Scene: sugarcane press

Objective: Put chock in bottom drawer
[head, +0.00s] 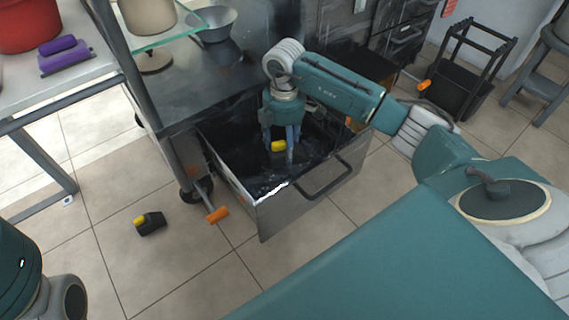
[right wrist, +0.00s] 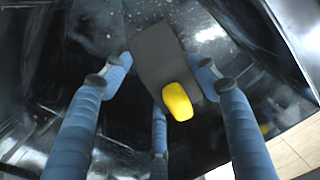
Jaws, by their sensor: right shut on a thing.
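A dark grey chock with a yellow end (head: 278,146) is held between the fingers of my right gripper (head: 281,147), inside the opened bottom drawer (head: 310,200). In the right wrist view the chock (right wrist: 160,60) lies between the blue fingers of my right gripper (right wrist: 160,90), above the dark drawer interior. I cannot tell whether the chock touches the drawer floor. A second dark chock with a yellow end (head: 149,224) lies on the tiled floor, left of the drawer. My left gripper is not in view.
The drawer is pulled out from a dark metal cart with a caster (head: 197,190) and an orange-tipped pedal (head: 217,214). A table with purple objects (head: 62,54) stands at the left. A black rack (head: 465,75) and a stool stand at the back right. The floor left of the drawer is mostly clear.

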